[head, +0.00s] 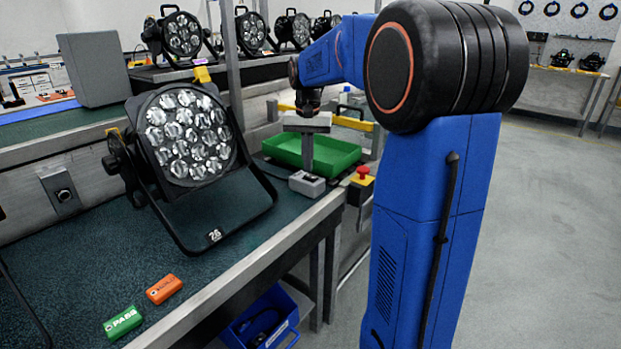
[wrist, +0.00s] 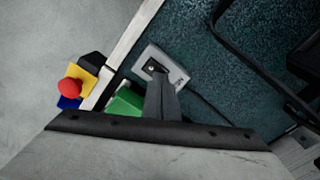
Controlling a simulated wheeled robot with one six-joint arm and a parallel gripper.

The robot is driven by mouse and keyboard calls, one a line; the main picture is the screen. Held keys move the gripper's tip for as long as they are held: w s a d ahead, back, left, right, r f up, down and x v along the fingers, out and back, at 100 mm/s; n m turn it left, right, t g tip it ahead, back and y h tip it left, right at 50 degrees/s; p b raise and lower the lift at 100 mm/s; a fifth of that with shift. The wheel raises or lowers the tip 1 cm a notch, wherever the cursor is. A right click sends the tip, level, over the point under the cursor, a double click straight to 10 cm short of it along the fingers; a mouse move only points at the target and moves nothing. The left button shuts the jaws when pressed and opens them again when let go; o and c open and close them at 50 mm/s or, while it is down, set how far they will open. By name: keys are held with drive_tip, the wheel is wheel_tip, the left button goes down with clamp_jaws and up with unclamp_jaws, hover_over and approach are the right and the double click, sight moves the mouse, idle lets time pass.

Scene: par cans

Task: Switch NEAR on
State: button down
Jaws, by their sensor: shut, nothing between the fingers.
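A small grey switch box (head: 307,184) sits at the bench's front edge in the head view.
A red stop button (head: 363,171) on a yellow block stands right of the box. A green tray (head: 335,153) lies behind my gripper. A large par can (head: 188,135) stands left on the bench (head: 225,245). Green (head: 122,322) and orange (head: 164,289) tags lie in front.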

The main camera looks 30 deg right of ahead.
sight(308, 175)
drive_tip(key=shift+f, duration=0.75)
idle(0.7)
drive_tip(key=shift+r, duration=3.55)
drive_tip(key=s+a+f+n+t, duration=0.1)
drive_tip(key=s+a+n, duration=0.1)
drive_tip(key=s+a, duration=0.4)
drive_tip(key=s+a+f+n+t, duration=0.15)
drive_tip(key=s+a, duration=0.25)
drive_tip(key=s, duration=0.5)
drive_tip(key=s+a+f+n+t, duration=0.1)
drive_tip(key=s+a+f+n, duration=0.1)
drive_tip(key=s+f, duration=0.3)
drive_tip(key=s+a+f+n+t, duration=0.1)
drive_tip(key=s+a+f+n, duration=0.1)
drive_tip(key=s+f, duration=0.4)
drive_tip(key=s+a, duration=0.1)
drive_tip(key=s, duration=0.3)
drive_tip(key=shift+a+f, duration=0.15)
drive_tip(key=shift+a, duration=0.25)
